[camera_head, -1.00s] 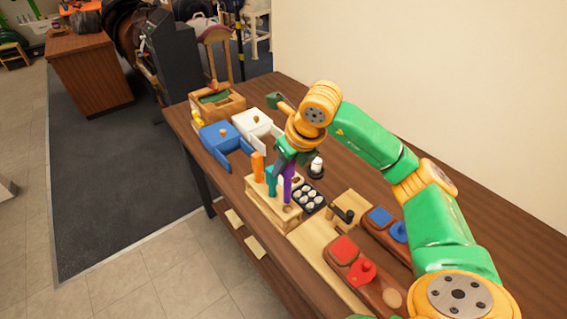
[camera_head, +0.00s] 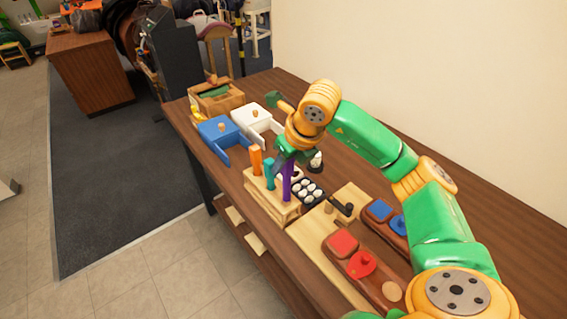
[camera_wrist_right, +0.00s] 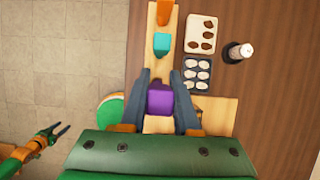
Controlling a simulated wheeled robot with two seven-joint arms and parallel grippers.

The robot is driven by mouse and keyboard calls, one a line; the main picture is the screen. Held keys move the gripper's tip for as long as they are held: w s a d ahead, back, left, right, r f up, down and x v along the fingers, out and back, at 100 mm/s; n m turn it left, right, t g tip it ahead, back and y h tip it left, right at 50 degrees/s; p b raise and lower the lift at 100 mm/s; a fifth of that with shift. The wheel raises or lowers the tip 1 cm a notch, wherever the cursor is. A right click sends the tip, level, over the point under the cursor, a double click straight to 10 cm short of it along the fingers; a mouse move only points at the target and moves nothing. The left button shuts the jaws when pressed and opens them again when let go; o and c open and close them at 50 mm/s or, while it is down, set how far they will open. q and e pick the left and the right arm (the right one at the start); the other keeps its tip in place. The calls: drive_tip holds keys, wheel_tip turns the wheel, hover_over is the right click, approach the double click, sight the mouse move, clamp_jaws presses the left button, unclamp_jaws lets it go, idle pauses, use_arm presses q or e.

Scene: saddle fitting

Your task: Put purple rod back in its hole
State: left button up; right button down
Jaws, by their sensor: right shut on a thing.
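The purple rod (camera_head: 288,184) stands upright at the right end of the wooden holder block (camera_head: 262,196). My right gripper (camera_head: 294,158) is shut on its upper part. In the right wrist view the purple rod's top (camera_wrist_right: 160,101) lies between the two dark fingers (camera_wrist_right: 160,96). Bare wood of the block (camera_wrist_right: 158,125) shows just below it. The rod's lower end meets the block's top in the head view, but I cannot tell how deep it sits in a hole. My left gripper (camera_wrist_right: 53,136) shows at the left of the right wrist view, open and empty.
An orange rod (camera_head: 256,160) and a teal rod (camera_head: 269,173) stand in the same block. A black tray (camera_wrist_right: 197,74) of white pieces and a small bottle (camera_wrist_right: 238,52) are close by. The blue drawer box (camera_head: 218,131) stands farther back. The table's front edge is near the block.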

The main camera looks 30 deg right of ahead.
drive_tip(key=shift+f, duration=0.1)
wheel_tip(320, 180, down, 6)
drive_tip(key=b, duration=0.5)
drive_tip(key=shift+b, duration=0.35)
idle(0.8)
drive_tip(key=shift+f, duration=0.1)
drive_tip(key=c, duration=0.6)
unclamp_jaws()
drive_tip(key=shift+o, duration=0.2)
